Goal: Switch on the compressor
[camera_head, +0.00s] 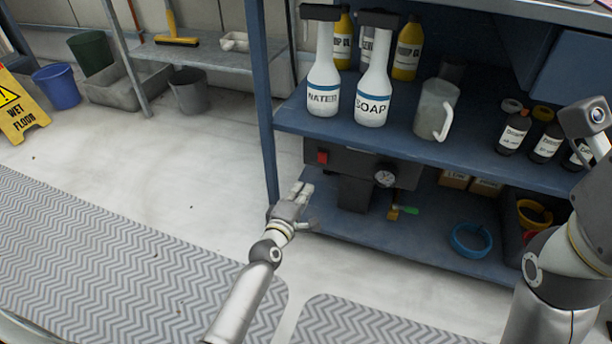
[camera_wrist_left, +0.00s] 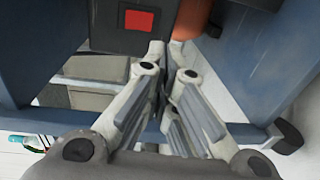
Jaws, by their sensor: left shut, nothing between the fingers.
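The compressor (camera_head: 345,167) is a dark box under the blue middle shelf, with a red switch (camera_head: 322,157) at its left and a round gauge (camera_head: 385,178) at its right. A yellow valve with a green handle (camera_head: 408,210) is below the gauge. My left gripper (camera_head: 303,189) is shut and empty, just below and left of the switch. In the left wrist view the red switch (camera_wrist_left: 139,20) is on the dark panel, just beyond the closed fingertips (camera_wrist_left: 165,50). They look apart from it. The right arm shows at the right edge, but its gripper is not visible.
White NATER and SOAP spray bottles (camera_head: 372,95) and a grey jug (camera_head: 436,108) stand on the shelf (camera_head: 290,115) above. A blue shelf post (camera_head: 264,110) rises left of my left gripper. A blue ring (camera_head: 471,240) lies on the lower shelf.

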